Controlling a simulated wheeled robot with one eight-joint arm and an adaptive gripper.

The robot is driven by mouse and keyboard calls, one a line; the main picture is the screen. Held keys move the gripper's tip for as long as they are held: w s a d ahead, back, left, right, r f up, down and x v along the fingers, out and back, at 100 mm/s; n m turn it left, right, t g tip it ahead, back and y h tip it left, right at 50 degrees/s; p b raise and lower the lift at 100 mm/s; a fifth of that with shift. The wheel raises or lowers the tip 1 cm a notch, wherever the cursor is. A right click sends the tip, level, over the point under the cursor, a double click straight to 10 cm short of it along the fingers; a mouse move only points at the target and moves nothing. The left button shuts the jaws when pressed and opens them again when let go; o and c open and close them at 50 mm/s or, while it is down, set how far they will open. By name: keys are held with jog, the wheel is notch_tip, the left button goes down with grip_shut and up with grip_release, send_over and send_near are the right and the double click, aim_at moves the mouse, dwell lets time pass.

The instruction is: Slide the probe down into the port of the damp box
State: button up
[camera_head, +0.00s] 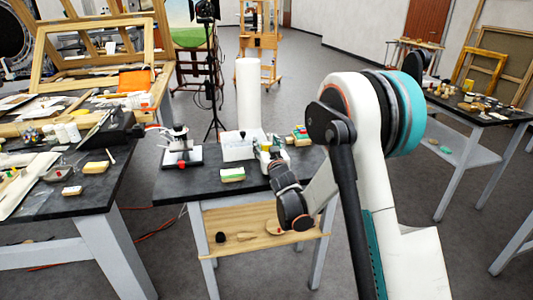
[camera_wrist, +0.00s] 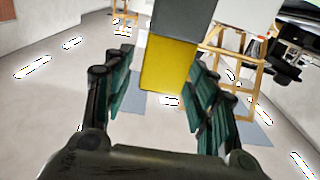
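A block, yellow below and dark grey above, hangs between my fingertips in the wrist view; I take it as the probe (camera_wrist: 166,64). My gripper (camera_wrist: 161,78) has its two green-padded fingers on either side of the yellow part and appears shut on it. The probe's lower tip cannot be made out. In the head view my gripper (camera_head: 271,160) is over the right part of the middle table, partly hidden by my own wrist. A low white box (camera_head: 238,151), likely the damp box, stands just left of it. I cannot make out its port.
On the middle table (camera_head: 205,185), a tall white cylinder (camera_head: 248,90) stands behind the white box. A microscope-like device (camera_head: 181,147) and a green-and-white block (camera_head: 232,174) are to the left. Coloured blocks (camera_head: 300,135) lie to the right. The table's front left is clear.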

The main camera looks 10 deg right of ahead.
jog(key=c, duration=0.8)
